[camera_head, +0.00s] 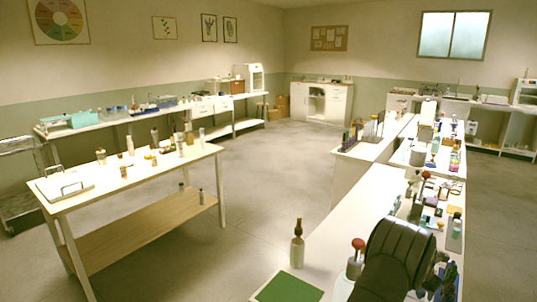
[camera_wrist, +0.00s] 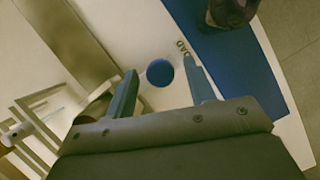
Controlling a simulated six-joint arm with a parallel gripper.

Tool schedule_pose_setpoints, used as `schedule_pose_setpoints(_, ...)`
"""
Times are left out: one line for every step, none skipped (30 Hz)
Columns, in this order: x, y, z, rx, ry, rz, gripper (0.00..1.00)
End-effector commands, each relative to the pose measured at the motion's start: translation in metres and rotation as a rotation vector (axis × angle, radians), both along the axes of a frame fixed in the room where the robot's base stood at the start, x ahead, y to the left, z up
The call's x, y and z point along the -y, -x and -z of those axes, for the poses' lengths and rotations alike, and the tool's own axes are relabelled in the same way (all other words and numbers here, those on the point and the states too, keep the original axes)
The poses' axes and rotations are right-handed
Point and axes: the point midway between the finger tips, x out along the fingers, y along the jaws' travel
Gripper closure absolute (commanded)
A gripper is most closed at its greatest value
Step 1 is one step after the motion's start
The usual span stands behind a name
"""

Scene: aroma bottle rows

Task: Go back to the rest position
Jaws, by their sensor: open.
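My gripper (camera_wrist: 160,72) shows in the wrist view with its two blue-grey fingers spread apart and nothing between them. Past the fingertips is a white surface (camera_wrist: 115,20) with a round blue spot (camera_wrist: 160,72) and small dark lettering beside it. In the head view a large dark ribbed shape (camera_head: 395,255) fills the lower right; I cannot tell for sure whether it is part of my arm. My gripper's fingers cannot be made out there.
A blue panel (camera_wrist: 235,65) and a dark object (camera_wrist: 231,12) lie right in the wrist view. In the head view, a dropper bottle (camera_head: 297,250), green mat (camera_head: 288,289) and red-topped bottle (camera_head: 355,262) are near the dark shape. A wooden-shelved table (camera_head: 130,183) stands left; floor between is clear.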

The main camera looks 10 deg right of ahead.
Motion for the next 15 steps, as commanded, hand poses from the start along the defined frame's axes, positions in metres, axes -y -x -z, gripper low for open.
schedule_pose_setpoints(0.0004, 0.0000, 0.0006, 0.000, 0.000, 0.000, 0.50)
schedule_pose_setpoints(0.0004, -0.0001, 0.0008, 0.000, 0.000, 0.000, 0.50)
schedule_pose_setpoints(0.0004, -0.0002, 0.0008, 0.000, 0.000, 0.000, 0.50)
schedule_pose_setpoints(0.0004, -0.0002, 0.0008, 0.000, 0.000, 0.000, 0.50)
schedule_pose_setpoints(0.0004, -0.0002, 0.0008, 0.000, 0.000, 0.000, 0.50)
schedule_pose_setpoints(0.0003, -0.0001, 0.0007, 0.000, 0.000, 0.000, 0.50)
schedule_pose_setpoints(0.0003, -0.0001, 0.0007, 0.000, 0.000, 0.000, 0.50)
schedule_pose_setpoints(0.0003, -0.0001, 0.0007, 0.000, 0.000, 0.000, 0.50)
schedule_pose_setpoints(0.0002, -0.0001, 0.0006, 0.000, 0.000, 0.000, 0.50)
schedule_pose_setpoints(0.0001, 0.0000, 0.0002, 0.000, 0.000, 0.000, 0.50)
schedule_pose_setpoints(-0.0001, 0.0000, -0.0005, 0.000, 0.000, 0.000, 0.50)
schedule_pose_setpoints(-0.0006, 0.0003, -0.0019, 0.000, 0.000, 0.000, 0.50)
schedule_pose_setpoints(-0.0012, 0.0004, -0.0035, 0.000, 0.000, 0.000, 0.50)
schedule_pose_setpoints(-0.0020, 0.0007, -0.0054, 0.000, 0.000, 0.000, 0.50)
schedule_pose_setpoints(-0.0031, 0.0012, -0.0089, 0.000, 0.000, 0.000, 0.50)
